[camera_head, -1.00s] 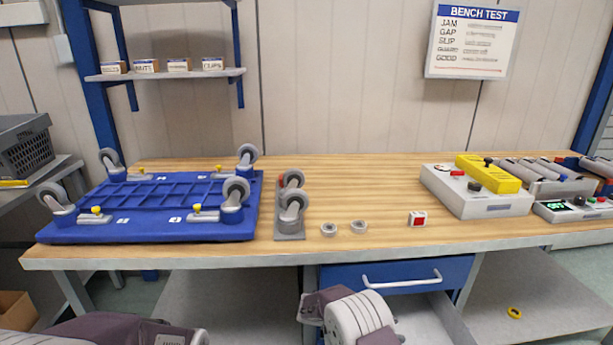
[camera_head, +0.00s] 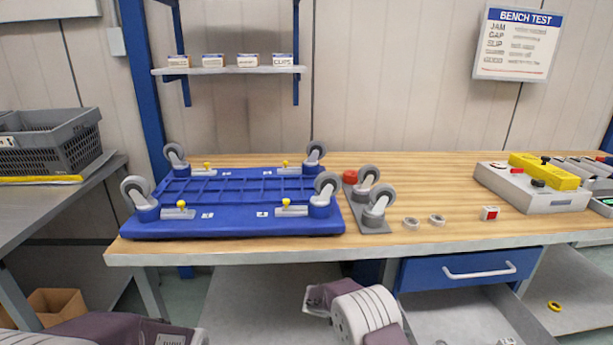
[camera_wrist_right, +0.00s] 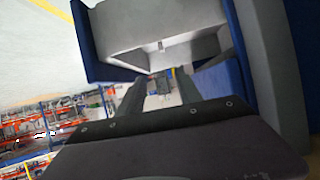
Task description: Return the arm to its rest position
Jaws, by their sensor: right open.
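My right arm (camera_head: 362,315) shows folded low in front of the bench in the head view, by the blue drawer. My right gripper (camera_wrist_right: 168,85) shows in the wrist view with its two dark fingers apart and nothing held between them. Past the fingers are a pale open box-like part and a blue panel, seen tilted. My left arm (camera_head: 90,332) shows only as a purple-grey link at the lower left of the head view; its gripper is outside the frame.
The wooden bench (camera_head: 450,170) carries a blue wheeled base (camera_head: 240,222), a caster plate (camera_head: 372,226), two rings, a small red-and-white block (camera_head: 490,213) and a yellow-topped test box (camera_head: 540,190). The blue-fronted drawer (camera_head: 430,270) stands open. A grey crate (camera_head: 50,150) is at left.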

